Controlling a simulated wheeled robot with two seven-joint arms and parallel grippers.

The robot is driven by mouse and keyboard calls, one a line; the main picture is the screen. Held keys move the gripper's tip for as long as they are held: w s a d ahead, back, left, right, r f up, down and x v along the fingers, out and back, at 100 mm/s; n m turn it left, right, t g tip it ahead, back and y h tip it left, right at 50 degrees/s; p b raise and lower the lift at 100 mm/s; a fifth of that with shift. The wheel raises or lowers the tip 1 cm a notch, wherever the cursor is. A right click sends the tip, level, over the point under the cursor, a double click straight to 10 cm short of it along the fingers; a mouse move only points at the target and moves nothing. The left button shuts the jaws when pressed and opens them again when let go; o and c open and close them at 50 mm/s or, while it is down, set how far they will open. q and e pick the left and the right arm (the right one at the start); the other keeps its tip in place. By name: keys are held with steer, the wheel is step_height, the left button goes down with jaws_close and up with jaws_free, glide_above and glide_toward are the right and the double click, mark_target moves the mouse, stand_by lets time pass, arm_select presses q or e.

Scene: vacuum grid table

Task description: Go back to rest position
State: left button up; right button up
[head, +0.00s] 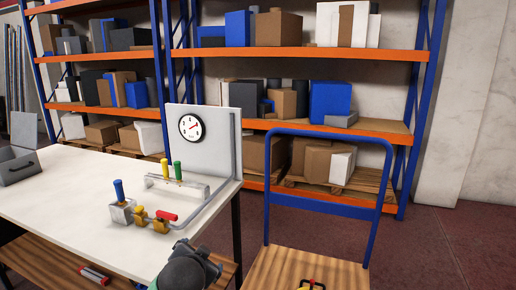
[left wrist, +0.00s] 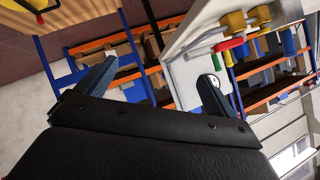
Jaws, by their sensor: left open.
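My left gripper (head: 204,262) is at the bottom of the head view, near the table's front right corner and to the left of the cart. In the left wrist view its two dark fingers (left wrist: 155,88) are spread wide with nothing between them. The vacuum rig on the table has blue, yellow, red and green handles and a pipe (head: 207,208). A round gauge (head: 190,128) sits on its upright grey panel (head: 220,135). The gripper is apart from the rig. My right gripper is not in view.
The white table (head: 70,190) fills the left, with an open grey box (head: 18,165) at its far left. A blue-handled cart (head: 275,265) stands on the right, with a small red and yellow item (head: 312,284) on it. Loaded shelves (head: 290,125) stand behind. Floor is clear at right.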

arm_select(q)
steer(key=s+f+n+g+h+p, duration=0.1)
steer(key=s+f+g, duration=0.4)
steer(key=s+f, duration=0.8)
steer(key=s+d+f+n+g+h+p, duration=0.1)
steer(key=s+f+n+g+p, duration=0.1)
steer(key=s+f, duration=1.2)
steer(key=s+n+g, duration=0.1)
steer(key=s+g, duration=0.1)
steer(key=s, duration=0.5)
steer(key=shift+f+g+p, duration=0.3)
steer(key=shift+g, duration=0.1)
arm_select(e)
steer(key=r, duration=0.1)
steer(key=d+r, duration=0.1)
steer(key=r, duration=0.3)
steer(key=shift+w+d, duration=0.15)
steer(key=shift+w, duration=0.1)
